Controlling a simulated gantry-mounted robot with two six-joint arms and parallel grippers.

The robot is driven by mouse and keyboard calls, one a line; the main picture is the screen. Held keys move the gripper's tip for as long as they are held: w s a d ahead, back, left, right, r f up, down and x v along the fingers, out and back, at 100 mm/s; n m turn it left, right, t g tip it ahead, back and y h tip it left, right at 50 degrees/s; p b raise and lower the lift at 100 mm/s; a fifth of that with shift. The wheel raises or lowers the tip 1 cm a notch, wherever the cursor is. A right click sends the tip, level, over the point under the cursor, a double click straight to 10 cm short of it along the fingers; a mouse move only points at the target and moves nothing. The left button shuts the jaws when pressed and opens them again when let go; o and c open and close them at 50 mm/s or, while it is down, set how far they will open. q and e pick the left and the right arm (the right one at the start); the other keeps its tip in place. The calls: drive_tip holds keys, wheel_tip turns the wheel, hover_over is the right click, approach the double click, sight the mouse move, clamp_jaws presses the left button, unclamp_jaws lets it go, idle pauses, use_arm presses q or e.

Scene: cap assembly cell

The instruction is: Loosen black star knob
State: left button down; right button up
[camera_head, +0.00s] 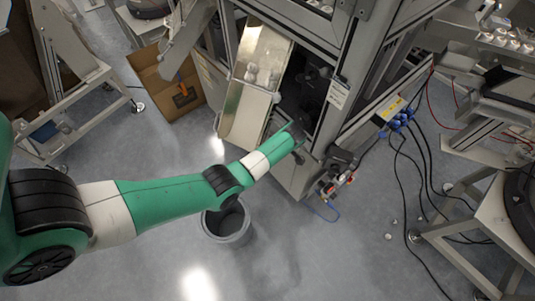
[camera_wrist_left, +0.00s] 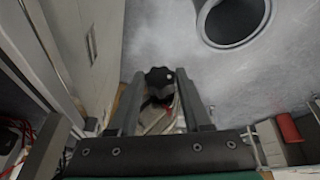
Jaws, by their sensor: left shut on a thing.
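The black star knob (camera_wrist_left: 158,77) shows in the left wrist view, between the tips of the two grey fingers of my left gripper (camera_wrist_left: 160,84). The fingers are shut on it, one on each side. In the head view my green and white left arm reaches in from the left, and my left gripper (camera_head: 298,139) is at the machine frame beside the lower end of the metal chute (camera_head: 246,118). The knob cannot be made out in the head view. My right gripper is in neither view.
A grey bin (camera_head: 227,238) stands on the floor below my left arm, and it also shows in the left wrist view (camera_wrist_left: 203,28). An open cardboard box (camera_head: 158,88) is left of the chute. Cables (camera_head: 402,190) hang and trail at the right. The lower middle floor is clear.

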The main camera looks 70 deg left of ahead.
use_arm(q)
drive_tip(key=shift+s+d+f+n+t+y+b, duration=0.1)
drive_tip(key=shift+f+n+t+y+b, duration=0.35)
drive_tip(key=shift+n+t+y+b, duration=2.35)
drive_tip(key=shift+s+d+f+n+t+y+b, duration=0.1)
drive_tip(key=shift+f+n+t+y+b, duration=0.6)
drive_tip(key=shift+y+b, duration=3.9)
drive_tip(key=shift+s+d+f+n+t+y+b, duration=0.1)
drive_tip(key=shift+f+n+t+y+b, duration=0.1)
drive_tip(key=shift+n+t+y+b, duration=2.7)
drive_tip(key=shift+m+g+y+b, duration=0.4)
drive_tip(key=shift+g+y+b, duration=0.3)
drive_tip(key=shift+g+b, duration=0.5)
